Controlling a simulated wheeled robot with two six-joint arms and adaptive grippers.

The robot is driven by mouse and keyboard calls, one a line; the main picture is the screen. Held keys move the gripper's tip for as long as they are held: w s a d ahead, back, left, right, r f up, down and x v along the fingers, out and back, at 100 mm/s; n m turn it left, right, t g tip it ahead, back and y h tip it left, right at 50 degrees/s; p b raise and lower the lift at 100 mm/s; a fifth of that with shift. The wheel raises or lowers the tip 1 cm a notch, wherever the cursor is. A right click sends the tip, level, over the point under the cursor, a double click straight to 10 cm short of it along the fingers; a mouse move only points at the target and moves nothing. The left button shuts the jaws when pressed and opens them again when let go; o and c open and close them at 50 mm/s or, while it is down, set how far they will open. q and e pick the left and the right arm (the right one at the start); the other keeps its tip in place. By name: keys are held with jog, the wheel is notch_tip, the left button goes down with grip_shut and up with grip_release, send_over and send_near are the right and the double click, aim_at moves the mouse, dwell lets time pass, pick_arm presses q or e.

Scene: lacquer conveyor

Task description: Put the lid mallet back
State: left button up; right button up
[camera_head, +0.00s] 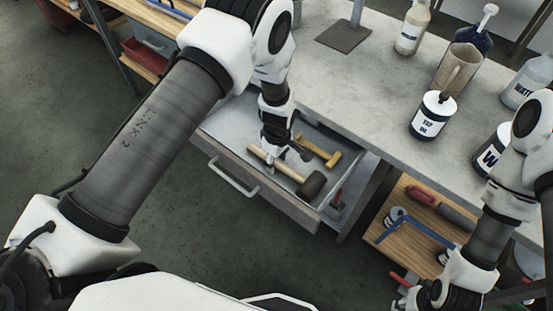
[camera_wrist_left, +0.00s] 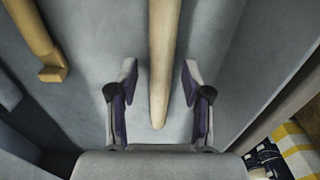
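The lid mallet (camera_head: 312,185), with a dark head and a pale wooden handle, lies in the open drawer (camera_head: 222,155) under the bench. My left gripper (camera_head: 279,153) is down in the drawer over the handle. In the left wrist view, the left gripper (camera_wrist_left: 158,90) is open, with one finger on each side of the handle (camera_wrist_left: 164,60) and gaps between. The mallet's head is out of that view. My right gripper (camera_head: 410,296) is at the bottom right, partly cut off, and its fingers are unclear.
A yellow hammer-like tool (camera_head: 320,153) lies beside the mallet; part of it shows in the left wrist view (camera_wrist_left: 38,45). A wooden shelf (camera_head: 402,200) with tools is at right.

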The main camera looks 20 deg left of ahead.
aim_at(278, 162)
pick_arm(q)
jog(key=shift+r, duration=0.1)
jog(key=shift+r+p, duration=0.25)
jog(key=shift+p, duration=0.05)
notch_tip(278, 162, up, 12)
jog(key=b, duration=0.2)
jog(key=shift+d+f, duration=0.15)
jog(key=shift+s, duration=0.1)
